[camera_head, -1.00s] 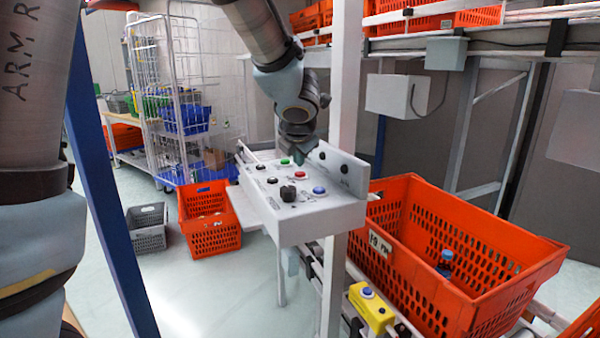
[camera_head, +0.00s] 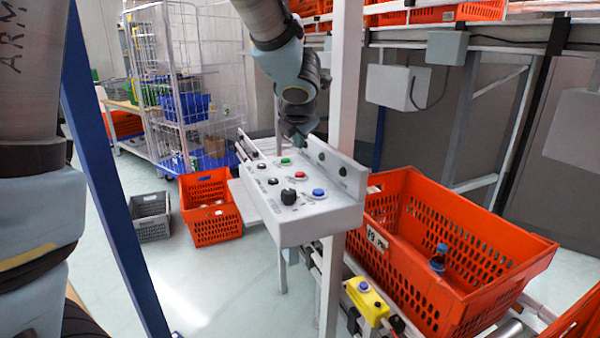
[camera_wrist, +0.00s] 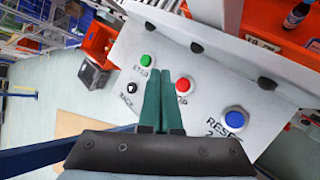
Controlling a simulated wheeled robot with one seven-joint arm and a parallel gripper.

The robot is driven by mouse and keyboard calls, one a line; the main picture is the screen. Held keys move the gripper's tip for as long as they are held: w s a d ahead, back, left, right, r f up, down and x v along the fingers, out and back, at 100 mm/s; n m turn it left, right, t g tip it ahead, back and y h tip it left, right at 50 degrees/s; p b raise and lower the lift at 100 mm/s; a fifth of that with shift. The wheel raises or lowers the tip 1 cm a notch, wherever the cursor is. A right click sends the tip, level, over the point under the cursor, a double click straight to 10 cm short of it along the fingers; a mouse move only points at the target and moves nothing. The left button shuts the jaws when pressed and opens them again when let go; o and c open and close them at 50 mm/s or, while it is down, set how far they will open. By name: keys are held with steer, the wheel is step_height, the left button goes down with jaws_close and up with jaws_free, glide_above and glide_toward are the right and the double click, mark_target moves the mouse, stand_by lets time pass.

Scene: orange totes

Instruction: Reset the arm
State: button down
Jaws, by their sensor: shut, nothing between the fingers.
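My arm reaches down from the top of the head view. My gripper (camera_wrist: 165,82) is shut and empty, with its two green fingers together. In the wrist view its tips lie over the control panel (camera_wrist: 215,60), between a green button (camera_wrist: 147,60) and a red button (camera_wrist: 183,86). A blue button (camera_wrist: 235,117) marked RESET is to the right. In the head view the gripper (camera_head: 298,138) is above the back of the panel (camera_head: 290,225). The blue button (camera_head: 319,193) is at the panel's front right. I cannot tell whether the fingertips touch the panel.
A large orange tote (camera_head: 470,222) holding a blue-capped bottle (camera_head: 438,260) stands right of the panel. A yellow box with a blue button (camera_head: 367,302) is below. A white post (camera_head: 342,120) rises beside the panel. An orange crate (camera_head: 209,208) and a grey crate (camera_head: 150,216) are on the floor.

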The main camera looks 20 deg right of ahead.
stand_by(0.4)
steer(key=w+a+m, duration=0.1)
steer(key=a+m, duration=0.1)
steer(key=w+a+f+m, duration=0.1)
steer(key=a+m, duration=0.1)
steer(key=a, duration=0.1)
steer(key=w+a+m, duration=0.1)
steer(key=a+m, duration=0.1)
steer(key=a, duration=0.1)
steer(key=shift+w+f+h, duration=0.15)
steer(key=shift+f+h, duration=0.1)
steer(key=shift+h, duration=0.05)
steer(key=s+a+f+m+g+y, duration=0.1)
steer(key=s+a+f+m+g, duration=0.1)
steer(key=a, duration=0.7)
steer(key=s+a+f+m+g+y, duration=0.1)
steer(key=s+a+f+m+g, duration=0.1)
steer(key=s+a+f+m, duration=0.3)
steer(key=s+a+f+m+g+y, duration=0.2)
steer(key=s+a+m, duration=0.4)
steer(key=a+m, duration=0.4)
steer(key=a+f, duration=0.1)
steer(key=a, duration=0.3)
steer(key=shift+s+f+g, duration=0.15)
steer(key=shift+f+g, duration=0.1)
steer(key=shift+g, duration=0.15)
